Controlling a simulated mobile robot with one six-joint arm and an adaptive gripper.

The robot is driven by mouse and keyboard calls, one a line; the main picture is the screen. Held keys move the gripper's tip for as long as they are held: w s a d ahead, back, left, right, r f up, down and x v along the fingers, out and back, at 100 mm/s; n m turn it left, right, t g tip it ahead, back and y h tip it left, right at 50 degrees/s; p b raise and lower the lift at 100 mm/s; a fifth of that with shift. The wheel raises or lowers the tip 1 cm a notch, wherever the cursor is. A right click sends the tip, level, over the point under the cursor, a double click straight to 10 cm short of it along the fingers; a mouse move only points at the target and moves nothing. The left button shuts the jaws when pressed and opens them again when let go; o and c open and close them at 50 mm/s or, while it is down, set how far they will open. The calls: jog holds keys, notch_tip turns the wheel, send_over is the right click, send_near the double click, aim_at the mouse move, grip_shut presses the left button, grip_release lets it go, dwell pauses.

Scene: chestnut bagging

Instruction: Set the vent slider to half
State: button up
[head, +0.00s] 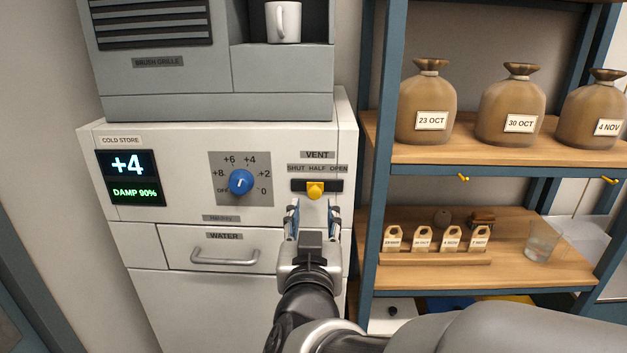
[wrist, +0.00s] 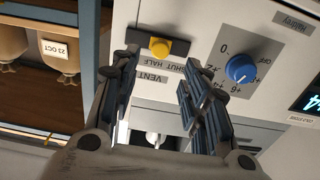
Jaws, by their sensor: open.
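The vent slider's yellow knob (head: 316,190) sits in a dark horizontal slot (head: 334,186) on the white cold store panel. In the head view it stands near the slot's middle, under the word HALF on the vent label (head: 317,168). My gripper (head: 313,210) is open and empty, just below the knob in that view, with a finger to either side. The wrist view, turned upside down, shows the knob (wrist: 160,48) beyond my open fingers (wrist: 158,78). The fingers look apart from the knob; the exact depth gap cannot be told.
A blue dial (head: 240,182) and a lit display (head: 130,178) are left of the slider. A drawer handle (head: 225,257) sticks out below. To the right, a shelf post (head: 379,150) and shelves with brown bags (head: 427,95) stand close by.

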jog(key=s, duration=0.4)
jog(key=shift+s, duration=0.15)
jog(key=s+d+f+g, duration=0.6)
jog(key=s+d, duration=0.1)
jog(key=s, duration=0.3)
jog(key=s+d+f+g, duration=0.6)
jog(key=s+d+g, duration=0.1)
jog(key=s, duration=0.4)
jog(key=shift+s+y, duration=0.2)
jog(key=shift+y, duration=0.1)
dwell(0.8)
